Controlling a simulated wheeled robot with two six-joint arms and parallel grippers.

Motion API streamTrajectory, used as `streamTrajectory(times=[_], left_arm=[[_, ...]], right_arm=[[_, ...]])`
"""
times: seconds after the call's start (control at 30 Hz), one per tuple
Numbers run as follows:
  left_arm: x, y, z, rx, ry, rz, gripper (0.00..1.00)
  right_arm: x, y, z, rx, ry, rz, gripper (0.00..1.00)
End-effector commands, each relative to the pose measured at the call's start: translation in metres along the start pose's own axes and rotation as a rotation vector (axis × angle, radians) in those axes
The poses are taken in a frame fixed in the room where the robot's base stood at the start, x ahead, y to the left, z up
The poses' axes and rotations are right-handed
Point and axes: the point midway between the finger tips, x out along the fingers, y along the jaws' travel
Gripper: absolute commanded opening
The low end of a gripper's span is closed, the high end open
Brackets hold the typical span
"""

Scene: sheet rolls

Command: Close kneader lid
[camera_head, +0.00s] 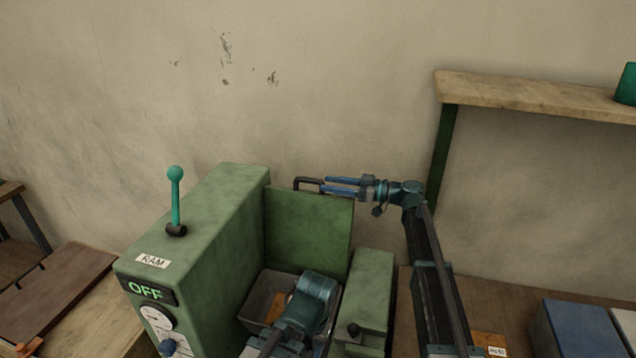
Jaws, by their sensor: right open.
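The kneader lid (310,228) is a green panel standing upright, open, at the back of the green machine. A dark bracket handle (299,181) sticks up at its top edge. Below the lid is the open grey chamber (254,311), partly hidden by a teal joint of what looks like my left arm. My right gripper (324,185) reaches in from the right with two blue fingers apart and pointing left. Its fingertips are at the right end of the handle; I cannot tell whether they touch it. My left gripper's fingers do not show.
The tall green housing (215,215) left of the chamber carries a teal-knobbed lever (175,195) and an "OFF" display (148,291). A lower green block (370,285) stands to the right. A wooden shelf (530,97) is on the wall, and a blue box (580,328) is lower right.

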Motion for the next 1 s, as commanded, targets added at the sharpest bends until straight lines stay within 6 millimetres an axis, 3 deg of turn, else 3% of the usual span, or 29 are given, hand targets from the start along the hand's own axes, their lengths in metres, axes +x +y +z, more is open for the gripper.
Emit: streamTrajectory(times=[0.1, 0.3, 0.7, 1.0], left_arm=[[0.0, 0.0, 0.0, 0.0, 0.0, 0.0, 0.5], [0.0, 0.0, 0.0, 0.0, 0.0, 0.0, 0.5], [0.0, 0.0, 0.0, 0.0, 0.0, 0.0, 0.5], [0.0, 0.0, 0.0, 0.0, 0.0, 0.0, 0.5]], right_arm=[[0.021, 0.0, 0.0, 0.0, 0.0, -0.002, 0.52], [0.04, 0.0, 0.0, 0.0, 0.0, 0.0, 0.52], [0.045, 0.0, 0.0, 0.0, 0.0, 0.001, 0.52], [0.044, 0.0, 0.0, 0.0, 0.0, 0.001, 0.0]])
